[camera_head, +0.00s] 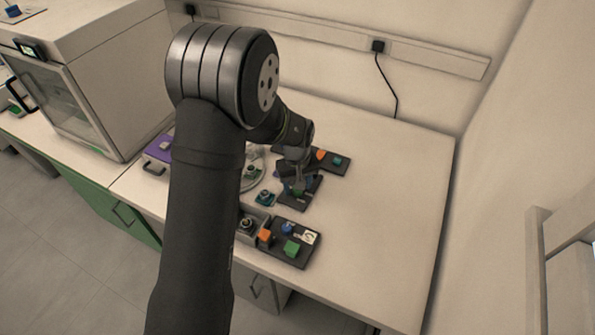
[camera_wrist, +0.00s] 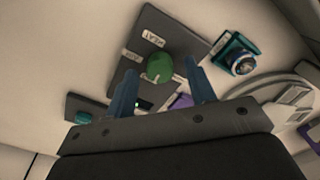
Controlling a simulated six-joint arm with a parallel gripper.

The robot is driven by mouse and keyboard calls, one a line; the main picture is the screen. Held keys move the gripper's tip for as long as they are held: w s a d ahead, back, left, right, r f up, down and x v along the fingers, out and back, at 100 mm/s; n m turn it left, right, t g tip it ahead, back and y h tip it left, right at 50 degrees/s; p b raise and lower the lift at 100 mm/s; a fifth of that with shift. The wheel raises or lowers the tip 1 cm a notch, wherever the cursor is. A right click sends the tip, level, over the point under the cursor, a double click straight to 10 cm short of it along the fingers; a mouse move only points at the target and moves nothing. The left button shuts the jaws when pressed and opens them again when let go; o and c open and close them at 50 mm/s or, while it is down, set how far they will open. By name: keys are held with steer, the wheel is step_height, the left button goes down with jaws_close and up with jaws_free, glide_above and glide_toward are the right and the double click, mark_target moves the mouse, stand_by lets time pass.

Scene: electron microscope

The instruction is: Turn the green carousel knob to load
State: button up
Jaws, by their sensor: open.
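A round green knob (camera_wrist: 160,67) stands on a dark panel (camera_wrist: 183,32) in the wrist view. Two small white labels lie on the panel beside the knob; their text is too small to read surely. My gripper (camera_wrist: 161,68) is open, with one blue-grey finger on each side of the knob. I cannot tell whether either finger touches it. In the head view my gripper (camera_head: 298,182) is over the same dark panel (camera_head: 291,204), and the green knob (camera_head: 297,192) shows only partly beneath it.
A front panel (camera_head: 275,252) carries orange, blue and green parts. A back panel (camera_head: 322,169) carries orange and teal parts. The right side of the bench (camera_head: 390,200) is clear.

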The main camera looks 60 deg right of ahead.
step_height(320, 180, up, 17)
stand_by(0.4)
steer(key=shift+f, duration=0.1)
stand_by(0.4)
step_height(320, 180, down, 17)
steer(key=shift+f, duration=0.1)
stand_by(0.5)
steer(key=shift+f, duration=0.2)
steer(key=shift+r+m, duration=0.25)
steer(key=shift+m, duration=0.55)
steer(key=m, duration=1.1)
steer(key=shift+m, duration=2.6)
